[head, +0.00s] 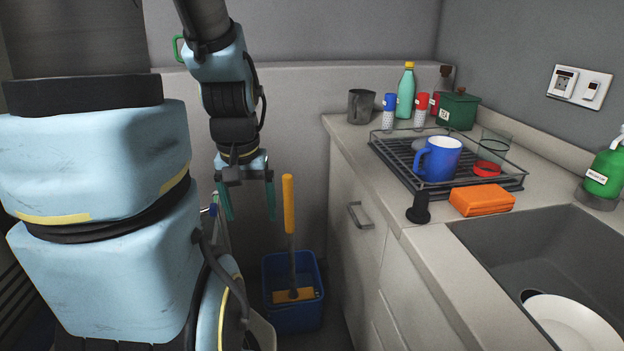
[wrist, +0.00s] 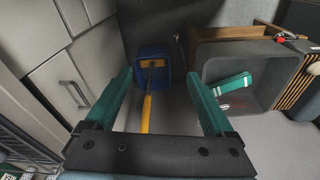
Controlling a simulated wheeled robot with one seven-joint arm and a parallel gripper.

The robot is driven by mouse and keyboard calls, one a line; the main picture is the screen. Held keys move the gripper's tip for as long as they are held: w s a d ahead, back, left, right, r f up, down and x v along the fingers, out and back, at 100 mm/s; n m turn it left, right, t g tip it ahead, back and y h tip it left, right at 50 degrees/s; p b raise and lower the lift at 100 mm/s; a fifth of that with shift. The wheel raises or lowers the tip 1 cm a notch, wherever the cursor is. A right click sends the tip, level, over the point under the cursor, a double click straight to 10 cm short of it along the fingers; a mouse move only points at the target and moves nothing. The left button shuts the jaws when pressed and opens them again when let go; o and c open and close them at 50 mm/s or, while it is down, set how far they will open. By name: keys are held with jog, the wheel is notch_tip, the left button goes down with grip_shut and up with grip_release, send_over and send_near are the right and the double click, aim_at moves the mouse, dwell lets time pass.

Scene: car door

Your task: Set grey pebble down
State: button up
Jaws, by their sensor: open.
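My gripper (head: 248,208) hangs pointing down in the open space left of the counter. Its two green fingers are apart with nothing between them, and the wrist view shows the same empty gap (wrist: 159,80). A small grey rounded thing (head: 418,144) lies in the dish rack (head: 475,186), partly hidden behind the blue mug (head: 438,160). It may be the grey pebble, but I cannot tell for sure. My gripper is well to the left of it and apart from it.
The counter (head: 352,131) also holds a metal cup (head: 361,106), bottles, a green box (head: 458,110) and an orange block (head: 482,200). A sink (head: 540,250) with a plate is at right. A blue bucket (head: 292,315) with a yellow-handled tool (head: 289,205) stands below.

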jog(key=w+d+m+t, duration=0.35)
jog(key=w+d, duration=0.25)
jog(key=w, duration=0.3)
jog(key=m+t+h+p, duration=0.2)
jog(key=m+h, duration=0.8)
send_near(421, 143)
jog(key=shift+w+d+f+g, duration=0.2)
jog(key=shift+w+f+g, duration=0.1)
jog(key=shift+f, duration=0.35)
jog(key=p+x, duration=0.1)
jog(key=x, duration=0.3)
jog(key=shift+w+d, duration=0.2)
jog(key=shift+d, duration=0.05)
jog(key=shift+r+p+x, duration=0.15)
jog(key=shift+p+x, duration=0.45)
jog(key=shift+x, duration=0.8)
jog(key=shift+r+p+x, duration=0.2)
jog(key=shift+p+x, duration=0.4)
jog(key=shift+x, duration=0.8)
jog(key=shift+w+d, duration=0.1)
jog(key=shift+w, duration=0.1)
grip_shut()
